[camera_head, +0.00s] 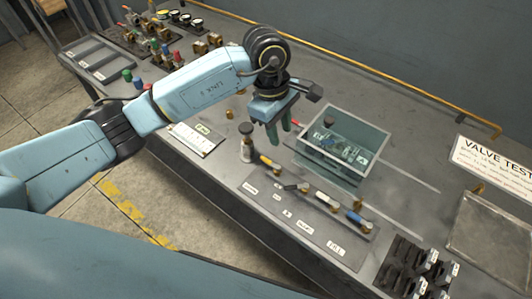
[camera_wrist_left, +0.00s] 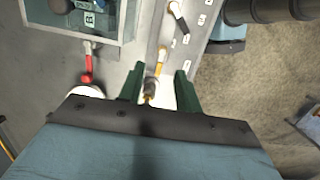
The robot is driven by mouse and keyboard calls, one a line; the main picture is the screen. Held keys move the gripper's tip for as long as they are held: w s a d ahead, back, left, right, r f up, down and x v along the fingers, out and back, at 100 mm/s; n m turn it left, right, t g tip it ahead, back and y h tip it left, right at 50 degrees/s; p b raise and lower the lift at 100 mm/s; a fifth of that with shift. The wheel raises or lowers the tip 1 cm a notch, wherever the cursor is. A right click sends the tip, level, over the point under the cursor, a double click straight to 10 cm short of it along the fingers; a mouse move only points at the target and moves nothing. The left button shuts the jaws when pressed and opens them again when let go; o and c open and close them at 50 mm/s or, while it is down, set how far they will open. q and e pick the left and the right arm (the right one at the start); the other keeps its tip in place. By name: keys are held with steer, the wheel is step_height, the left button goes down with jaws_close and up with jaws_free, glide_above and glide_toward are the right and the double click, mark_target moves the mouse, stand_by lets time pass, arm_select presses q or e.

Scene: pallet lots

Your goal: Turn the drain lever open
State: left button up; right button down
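My left gripper (camera_head: 279,130) is open and empty, green fingers pointing down, above the bench between the clear tank (camera_head: 345,146) and the row of levers. In the left wrist view its fingers (camera_wrist_left: 159,88) stand apart, with a yellow-handled lever (camera_wrist_left: 161,60) showing between and beyond them. That yellow lever (camera_head: 268,162) heads the labelled row in the head view. A red lever (camera_wrist_left: 87,66) sits beside the tank in the wrist view; the gripper partly hides it in the head view. I cannot read which lever is marked drain. My right gripper is not in view.
Black (camera_head: 291,187), pale (camera_head: 327,200) and blue (camera_head: 353,217) levers continue the row. A bottle-like fitting with a dark knob (camera_head: 247,143) stands near the gripper. Black racks (camera_head: 410,265) stand at the front right. More valves (camera_head: 160,48) fill the far left.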

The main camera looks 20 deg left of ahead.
mark_target(266, 159)
arm_select(q)
steer(key=a+f, duration=0.1)
steer(key=f, duration=0.3)
steer(key=a+f+y, duration=0.1)
steer(key=f, duration=0.3)
steer(key=w+a+f+y+p, duration=0.1)
steer(key=f, duration=0.3)
steer(key=shift+a+f, duration=0.25)
steer(key=shift+f, duration=0.15)
jaws_close()
